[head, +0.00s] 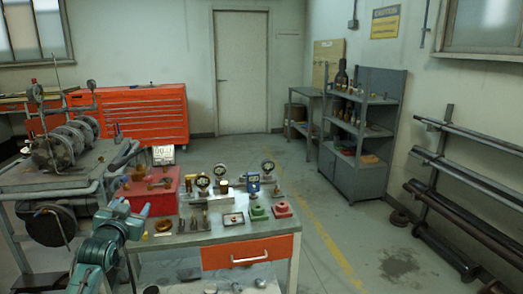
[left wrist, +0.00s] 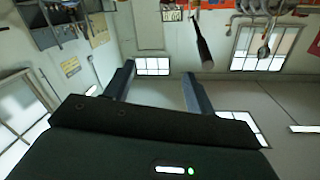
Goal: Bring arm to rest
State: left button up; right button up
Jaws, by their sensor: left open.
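My left arm (head: 105,240), teal, comes in at the lower left of the head view and is bent, with its wrist end beside the left edge of the workbench (head: 215,238). In the left wrist view my left gripper (left wrist: 160,82) shows its two dark fingers wide apart, with nothing between them. The room appears turned over in that view, with walls and windows behind the fingers. My right gripper shows in neither view.
The bench carries a red box (head: 150,190), several gauges (head: 203,181), and small red and green blocks (head: 281,210). A cart with machinery (head: 60,150) stands left. A grey shelf (head: 355,140) and pipe rack (head: 465,190) stand right.

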pick_arm(q)
jog(key=s+d+f+m+g+h+p, duration=0.1)
jog(key=s+d+f+g, duration=0.1)
jog(key=s+d+f, duration=0.5)
jog(key=s+d+f+m+g+h, duration=0.15)
jog(key=s+d+f, duration=0.25)
jog(key=s+f, duration=0.5)
jog(key=s+d+f+g, duration=0.1)
jog(key=s+d+f, duration=0.1)
jog(key=s, duration=0.5)
jog(key=s+d+f+n+g+h, duration=0.1)
jog(key=s+d+f, duration=0.2)
jog(key=s, duration=0.5)
jog(key=s+d+f+g+h, duration=0.1)
jog(key=s+d+f, duration=0.1)
jog(key=s+d, duration=0.2)
jog(key=s, duration=0.3)
jog(key=shift+s+f+n, duration=0.15)
jog(key=shift+f+n, duration=0.05)
jog(key=shift+n, duration=0.15)
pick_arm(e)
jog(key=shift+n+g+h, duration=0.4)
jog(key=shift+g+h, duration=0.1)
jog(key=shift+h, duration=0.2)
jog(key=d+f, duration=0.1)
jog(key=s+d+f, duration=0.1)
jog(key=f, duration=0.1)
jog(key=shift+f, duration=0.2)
